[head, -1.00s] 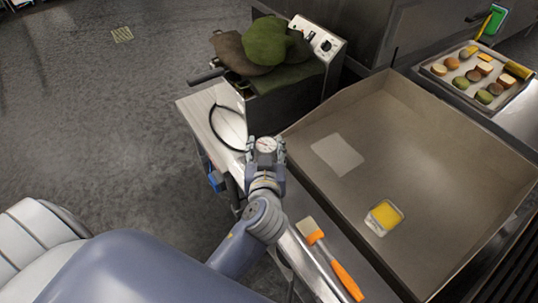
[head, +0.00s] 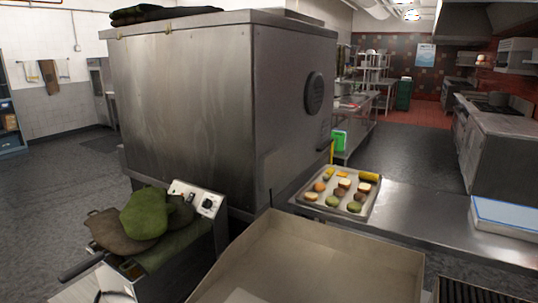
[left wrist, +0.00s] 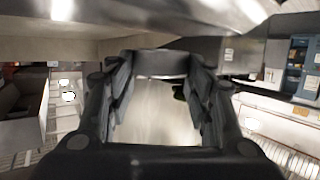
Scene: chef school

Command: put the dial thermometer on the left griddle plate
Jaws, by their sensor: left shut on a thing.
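The dial thermometer (left wrist: 158,64) is in my left gripper (left wrist: 157,80). In the left wrist view it shows only as a dark grey piece between the fingertips, its dial face hidden. The black fingers stand apart on either side of it, shut on it. Neither gripper shows in the head view. The griddle plate (head: 320,262), a steel surface with raised walls, is at the bottom centre of the head view. Only its far part shows, with the edge of a pale patch at the bottom.
A fryer (head: 208,236) with green and brown mitts (head: 145,212) stands left of the griddle. A large steel cabinet (head: 185,95) rises behind. A food tray (head: 322,208) sits on the counter (head: 420,215) beyond the griddle. A dark grate (head: 470,292) is at lower right.

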